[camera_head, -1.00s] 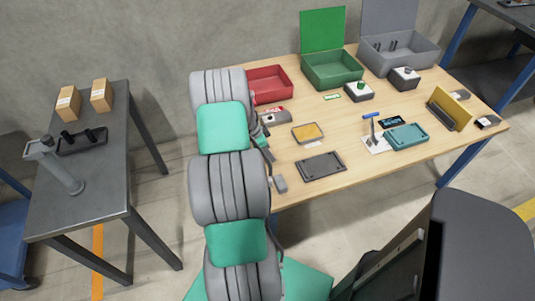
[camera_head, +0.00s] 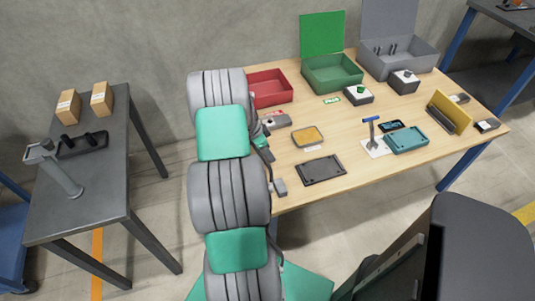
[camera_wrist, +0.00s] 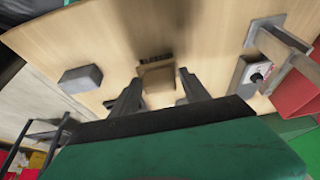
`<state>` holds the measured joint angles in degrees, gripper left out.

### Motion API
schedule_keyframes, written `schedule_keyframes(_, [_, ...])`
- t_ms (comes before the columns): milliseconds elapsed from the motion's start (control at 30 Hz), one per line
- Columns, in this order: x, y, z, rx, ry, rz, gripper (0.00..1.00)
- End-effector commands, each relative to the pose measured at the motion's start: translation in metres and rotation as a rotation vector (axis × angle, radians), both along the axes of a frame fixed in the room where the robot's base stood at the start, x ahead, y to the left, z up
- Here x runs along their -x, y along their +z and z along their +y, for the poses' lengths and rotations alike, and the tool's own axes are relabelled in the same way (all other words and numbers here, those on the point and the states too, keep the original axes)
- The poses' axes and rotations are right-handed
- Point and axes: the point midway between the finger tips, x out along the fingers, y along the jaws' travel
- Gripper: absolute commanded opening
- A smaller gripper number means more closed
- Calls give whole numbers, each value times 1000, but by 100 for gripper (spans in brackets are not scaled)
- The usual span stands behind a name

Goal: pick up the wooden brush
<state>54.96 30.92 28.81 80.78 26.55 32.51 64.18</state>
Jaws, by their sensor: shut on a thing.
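The wooden brush (camera_wrist: 155,80) shows in the wrist view as a small brown block with a dark strip along its far edge, over the light wood tabletop. My gripper (camera_wrist: 160,78) has its two dark fingers on either side of the brush and is shut on it. Whether the brush touches the tabletop is unclear.
The wooden table (camera_head: 380,165) holds a red bin (camera_head: 272,98), a green bin (camera_head: 333,82), a grey bin (camera_head: 400,64), a black tray (camera_head: 322,170) and a yellow-topped box (camera_head: 308,135). A grey block (camera_wrist: 80,78) lies left of my gripper. A grey bracket (camera_wrist: 275,45) stands right.

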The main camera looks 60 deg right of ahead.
Motion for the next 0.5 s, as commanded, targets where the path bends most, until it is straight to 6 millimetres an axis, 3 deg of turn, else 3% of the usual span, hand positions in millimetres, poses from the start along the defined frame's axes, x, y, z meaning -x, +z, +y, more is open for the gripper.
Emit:
schedule_keyframes(33, [-1,14,-1,5,0,-4,13])
schedule_keyframes(267, [7,76,52,6,1,-5,13])
schedule_keyframes(500, [16,99,116,3,2,-3,13])
